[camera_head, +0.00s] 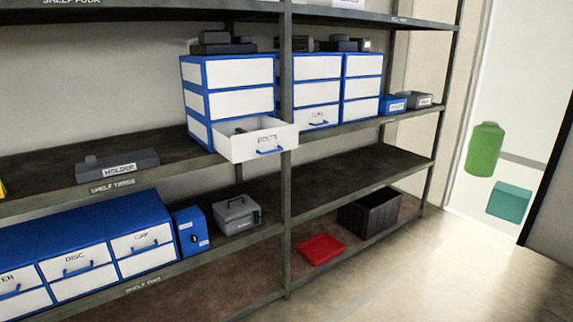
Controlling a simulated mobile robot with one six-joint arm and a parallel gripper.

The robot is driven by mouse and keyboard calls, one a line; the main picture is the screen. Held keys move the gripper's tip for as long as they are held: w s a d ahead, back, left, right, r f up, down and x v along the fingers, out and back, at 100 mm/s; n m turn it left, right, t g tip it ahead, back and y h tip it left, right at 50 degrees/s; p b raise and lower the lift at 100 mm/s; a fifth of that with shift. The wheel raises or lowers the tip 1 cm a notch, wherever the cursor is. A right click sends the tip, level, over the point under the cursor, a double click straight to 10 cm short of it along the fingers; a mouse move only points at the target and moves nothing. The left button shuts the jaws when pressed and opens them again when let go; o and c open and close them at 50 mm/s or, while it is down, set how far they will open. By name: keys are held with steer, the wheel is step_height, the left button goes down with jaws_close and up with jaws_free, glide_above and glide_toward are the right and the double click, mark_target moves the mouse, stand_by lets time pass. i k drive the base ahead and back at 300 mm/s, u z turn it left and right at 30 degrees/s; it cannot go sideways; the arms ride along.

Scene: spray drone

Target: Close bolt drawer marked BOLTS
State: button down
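The drawer marked BOLTS (262,143) is white with a blue handle and is pulled out. It is the bottom drawer of a blue cabinet (184,85) with white drawer fronts, on the shelf marked SHELF THREE. Something dark lies inside the open drawer. The drawers above it look shut. The drawer front reaches past the shelf's front edge, by a grey upright post. My gripper is not in view.
Similar blue cabinets (318,95) stand right of the post (287,210). A grey holder (118,165) lies on the shelf to the left. Below are blue drawer units (80,245), a grey case (237,214), a red tray (320,249) and a black crate (369,211). The floor at right is clear.

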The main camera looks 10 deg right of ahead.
mark_target(267, 135)
steer(key=k, duration=0.65)
steer(key=u, duration=0.45)
steer(key=i, duration=0.8)
steer(key=u, duration=0.5)
steer(key=i, duration=0.85)
